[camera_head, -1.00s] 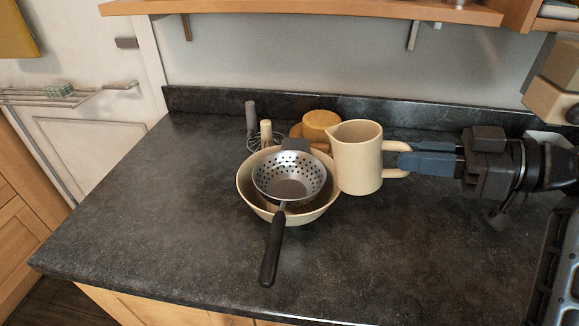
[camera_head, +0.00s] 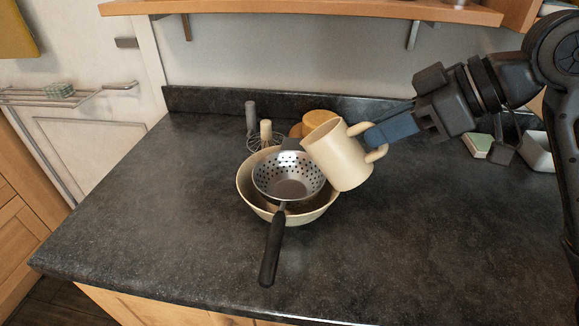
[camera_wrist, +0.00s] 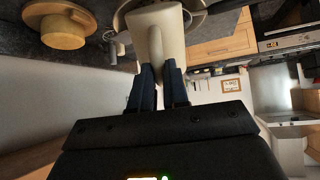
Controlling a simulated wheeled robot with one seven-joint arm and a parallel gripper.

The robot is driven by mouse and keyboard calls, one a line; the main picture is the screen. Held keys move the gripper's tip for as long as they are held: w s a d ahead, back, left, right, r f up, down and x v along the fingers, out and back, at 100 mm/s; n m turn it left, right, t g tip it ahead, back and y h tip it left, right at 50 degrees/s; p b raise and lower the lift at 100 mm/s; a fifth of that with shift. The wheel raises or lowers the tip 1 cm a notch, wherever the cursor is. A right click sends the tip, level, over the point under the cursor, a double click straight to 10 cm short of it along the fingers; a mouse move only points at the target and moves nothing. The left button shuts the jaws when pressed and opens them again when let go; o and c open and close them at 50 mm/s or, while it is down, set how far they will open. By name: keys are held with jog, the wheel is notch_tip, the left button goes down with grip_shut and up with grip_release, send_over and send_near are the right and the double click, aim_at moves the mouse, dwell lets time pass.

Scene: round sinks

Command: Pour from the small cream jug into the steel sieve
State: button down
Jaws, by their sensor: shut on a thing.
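The small cream jug (camera_head: 338,158) is tilted to the left, its spout side near the right rim of the steel sieve (camera_head: 278,182). My gripper (camera_head: 374,139) is shut on the jug's handle from the right. The wrist view also shows the jug (camera_wrist: 155,28) with my gripper (camera_wrist: 160,72) on its handle. The sieve rests on a cream bowl (camera_head: 243,190), its black handle (camera_head: 273,250) pointing to the front. The sieve's visible inside looks empty. The jug's contents are hidden, and no stream shows.
Whisks (camera_head: 266,136) and a round wooden thing (camera_head: 320,116) stand behind the bowl. A white container (camera_head: 537,152) and a small block (camera_head: 477,146) are at the right. The worktop (camera_head: 150,200) is clear at the left. A shelf (camera_head: 300,10) hangs above.

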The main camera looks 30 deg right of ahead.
aim_at(363, 122)
jog(key=shift+w+a+r+g, duration=0.15)
jog(key=shift+r+g, duration=0.15)
jog(key=shift+w+a+r+h, duration=0.15)
jog(key=shift+w+r+h, duration=0.05)
jog(key=shift+h, duration=0.2)
jog(key=shift+w+a+g+h, duration=0.3)
jog(key=shift+w+g+h, duration=0.15)
jog(key=shift+g, duration=0.25)
jog(key=shift+w+a+g+h, duration=0.35)
jog(key=shift+g+h, duration=0.2)
jog(key=shift+g, duration=0.15)
dwell(1.1)
jog(key=shift+w+a+f+g+h, duration=0.15)
jog(key=shift+w+a+g+h, duration=0.35)
jog(key=shift+g, duration=0.3)
dwell(0.5)
jog(key=shift+s+d+t+y, duration=0.6)
jog(key=shift+t, duration=0.1)
jog(key=shift+s+d+t+y, duration=0.45)
jog(key=shift+s+t+y, duration=0.2)
jog(key=shift+t, duration=0.45)
jog(key=shift+s+d+y, duration=0.1)
jog(key=shift+y, duration=0.15)
